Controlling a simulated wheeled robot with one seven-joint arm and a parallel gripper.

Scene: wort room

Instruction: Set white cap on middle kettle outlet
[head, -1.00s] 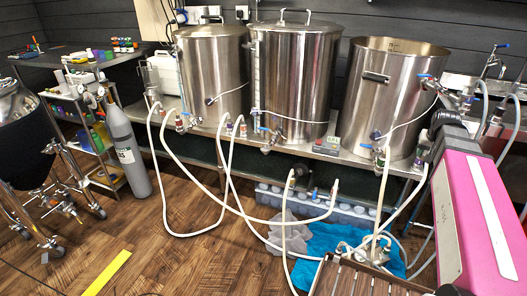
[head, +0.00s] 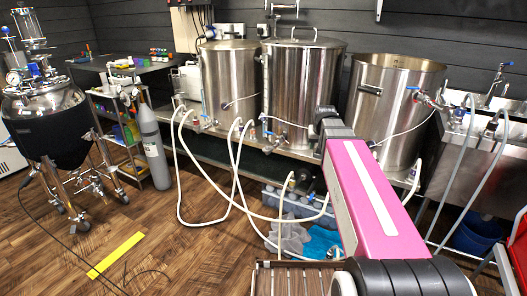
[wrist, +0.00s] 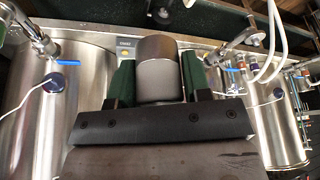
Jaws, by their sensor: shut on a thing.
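My gripper (wrist: 157,80) is shut on a short, rounded cylinder (wrist: 156,62), held between two dark green fingers. It looks grey with a paler band, and I take it for the white cap. The middle kettle (head: 291,85) is a lidded steel pot. Its outlet valve with a blue handle shows low on its front (head: 270,135). The wrist view is upside down; there the middle kettle's outlet (wrist: 235,42) seems to be right of the held piece, apart from it. In the head view my arm hides the fingers and the held piece.
The left kettle (head: 229,80) and the open right kettle (head: 392,100) flank the middle one on a steel bench. White hoses (head: 235,170) loop to the floor. A slatted wooden surface (head: 290,280) is close in front. A sink (head: 475,140) stands at right.

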